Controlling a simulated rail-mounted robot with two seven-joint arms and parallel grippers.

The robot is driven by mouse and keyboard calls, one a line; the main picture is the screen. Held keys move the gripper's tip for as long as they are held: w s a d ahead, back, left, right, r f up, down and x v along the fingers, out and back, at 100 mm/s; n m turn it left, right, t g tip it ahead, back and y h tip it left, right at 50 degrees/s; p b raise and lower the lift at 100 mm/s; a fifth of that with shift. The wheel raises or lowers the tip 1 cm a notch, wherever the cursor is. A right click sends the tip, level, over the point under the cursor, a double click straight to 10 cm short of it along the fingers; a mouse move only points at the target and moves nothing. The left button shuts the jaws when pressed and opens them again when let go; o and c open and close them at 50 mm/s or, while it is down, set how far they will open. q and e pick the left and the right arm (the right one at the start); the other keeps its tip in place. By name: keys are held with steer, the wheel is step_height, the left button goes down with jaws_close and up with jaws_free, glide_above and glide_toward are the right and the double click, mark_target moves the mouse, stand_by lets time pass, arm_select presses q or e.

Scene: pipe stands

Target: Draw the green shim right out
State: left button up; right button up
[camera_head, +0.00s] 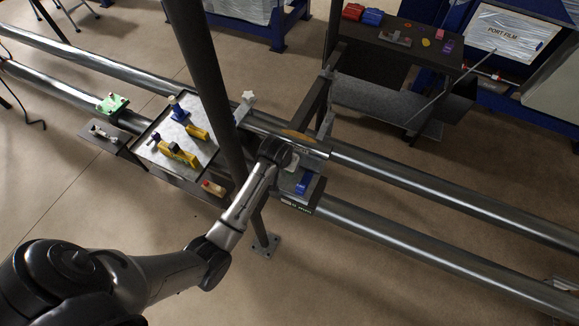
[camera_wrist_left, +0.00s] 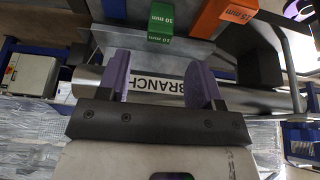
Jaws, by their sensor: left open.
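The green shim (camera_wrist_left: 162,18), marked 10 mm, shows at the top of the left wrist view. It sits by a grey metal surface, above a pipe labelled BRANCH (camera_wrist_left: 158,86). My left gripper (camera_wrist_left: 161,70) is open, with its two purple fingers apart and nothing between them. The shim lies beyond the fingertips and apart from them. In the head view my left gripper (camera_head: 276,152) is over the pipes near the dark frame; its fingers and the green shim cannot be made out there. My right gripper is not in view.
An orange 15 mm block (camera_wrist_left: 226,16) stands right of the green shim. A dark upright post (camera_head: 212,85) rises close beside my left arm. A tray (camera_head: 152,128) with yellow tools lies to the left. A dark bench (camera_head: 440,62) stands behind at right.

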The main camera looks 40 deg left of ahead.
arm_select(q)
steer(key=x, duration=0.8)
steer(key=shift+w+a+f, duration=0.1)
steer(key=shift+f, duration=0.2)
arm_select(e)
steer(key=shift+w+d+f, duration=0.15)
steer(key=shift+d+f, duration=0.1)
arm_select(q)
steer(key=shift+c, duration=0.4)
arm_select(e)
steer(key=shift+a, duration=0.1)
